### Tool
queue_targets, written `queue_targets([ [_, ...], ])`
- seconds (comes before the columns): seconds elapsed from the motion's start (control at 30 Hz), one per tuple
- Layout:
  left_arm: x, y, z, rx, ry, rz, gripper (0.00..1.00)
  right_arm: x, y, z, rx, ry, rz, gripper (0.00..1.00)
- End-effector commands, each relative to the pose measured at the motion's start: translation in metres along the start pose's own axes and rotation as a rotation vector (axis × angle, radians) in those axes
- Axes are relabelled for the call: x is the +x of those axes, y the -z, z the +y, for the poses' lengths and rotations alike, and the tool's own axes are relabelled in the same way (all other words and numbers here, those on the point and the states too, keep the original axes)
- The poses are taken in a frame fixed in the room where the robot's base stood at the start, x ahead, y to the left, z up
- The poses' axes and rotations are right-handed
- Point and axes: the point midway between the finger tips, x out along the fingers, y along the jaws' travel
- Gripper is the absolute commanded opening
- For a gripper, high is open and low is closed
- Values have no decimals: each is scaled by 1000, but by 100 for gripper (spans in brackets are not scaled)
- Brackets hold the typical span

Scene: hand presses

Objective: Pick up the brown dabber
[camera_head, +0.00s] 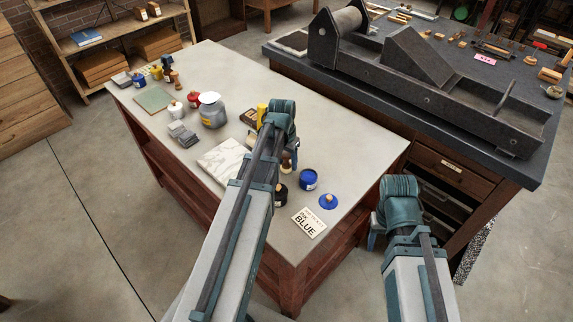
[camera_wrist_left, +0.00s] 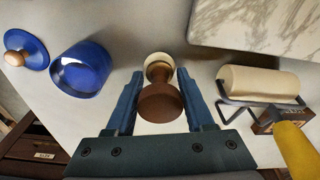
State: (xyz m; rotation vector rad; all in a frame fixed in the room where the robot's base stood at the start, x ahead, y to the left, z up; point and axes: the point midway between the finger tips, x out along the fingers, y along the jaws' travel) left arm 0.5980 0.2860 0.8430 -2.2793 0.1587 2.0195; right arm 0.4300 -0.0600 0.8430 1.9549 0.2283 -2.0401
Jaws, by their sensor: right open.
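The brown dabber (camera_wrist_left: 160,102) has a round brown knob and a cream pad; it stands between the fingers of my left gripper (camera_wrist_left: 160,78) in the left wrist view. The knob fills most of the gap, and whether the fingers press on it is not clear. In the head view my left gripper (camera_head: 286,150) is low over the pale table, partly hiding the dabber (camera_head: 286,163). My right gripper (camera_head: 375,236) is open and empty, off the table's right edge.
A blue jar (camera_head: 308,180), a blue lid with a knob (camera_head: 328,201) and a lettered card (camera_head: 309,221) are nearby. A marble slab (camera_head: 222,160) and a cream roller (camera_wrist_left: 258,84) with a yellow handle lie beside the dabber. A dark workbench (camera_head: 455,75) holds a press behind.

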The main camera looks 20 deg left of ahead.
Motion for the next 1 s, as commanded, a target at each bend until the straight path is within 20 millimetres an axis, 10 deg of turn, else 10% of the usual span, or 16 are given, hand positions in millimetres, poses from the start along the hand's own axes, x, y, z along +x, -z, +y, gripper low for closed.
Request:
queue_targets([
  [0.27, 0, 0, 0, 0, 0, 0, 1, 0, 0, 0, 0, 0, 0, 54],
  [1.0, -41, 5, 0, 0, 0, 0, 0, -41, -2, 4, 0, 0, 0, 54],
])
